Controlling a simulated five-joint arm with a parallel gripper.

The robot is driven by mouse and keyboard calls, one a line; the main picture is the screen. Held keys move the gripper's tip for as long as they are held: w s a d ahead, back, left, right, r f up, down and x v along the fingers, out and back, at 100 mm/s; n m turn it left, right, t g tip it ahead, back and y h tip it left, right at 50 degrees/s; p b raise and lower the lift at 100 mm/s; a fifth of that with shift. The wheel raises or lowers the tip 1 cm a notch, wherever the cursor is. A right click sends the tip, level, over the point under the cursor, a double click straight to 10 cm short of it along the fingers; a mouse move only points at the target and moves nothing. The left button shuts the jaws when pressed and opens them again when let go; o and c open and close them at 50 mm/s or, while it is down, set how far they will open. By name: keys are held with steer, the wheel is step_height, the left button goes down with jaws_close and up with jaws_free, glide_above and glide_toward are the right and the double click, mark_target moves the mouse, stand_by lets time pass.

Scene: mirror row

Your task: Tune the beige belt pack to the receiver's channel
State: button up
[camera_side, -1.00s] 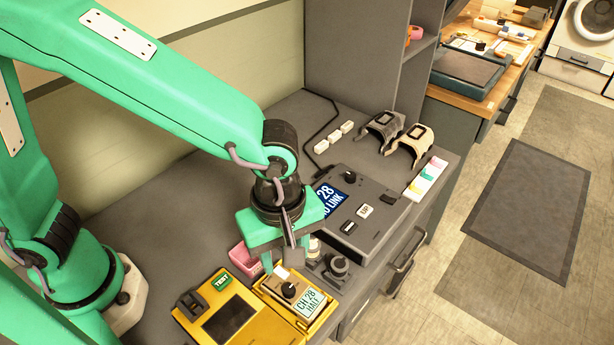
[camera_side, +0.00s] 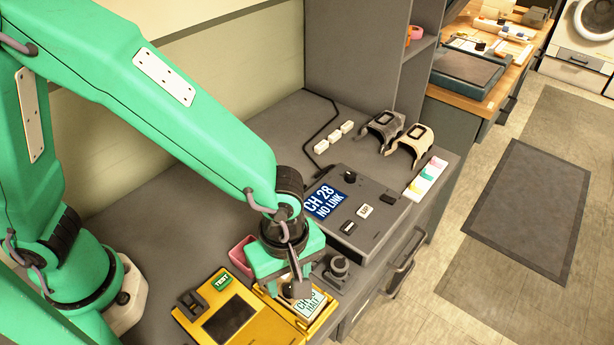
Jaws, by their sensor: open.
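The beige belt pack (camera_side: 312,301) sits in the yellow test fixture (camera_side: 231,321). Its pale screen is partly covered; I can read "CH" and "HALF". My gripper (camera_side: 287,292) is open, low over the pack's knob end, and hides the knob. I cannot tell whether the fingers touch the knob. The grey receiver (camera_side: 380,213) stands behind and to the right, with a blue screen (camera_side: 325,201) that reads "CH 28 NO LINK".
A dark knobbed part (camera_side: 338,270) stands close right of my gripper, and a pink bin (camera_side: 242,250) close left. A green "TEST" label (camera_side: 222,282) is on the fixture. Two holsters (camera_side: 414,144) and several white blocks (camera_side: 340,134) lie farther back.

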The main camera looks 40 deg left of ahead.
mark_target(289, 291)
steer(key=shift+f, duration=1.05)
jaws_close()
steer(key=shift+n, duration=1)
jaws_free()
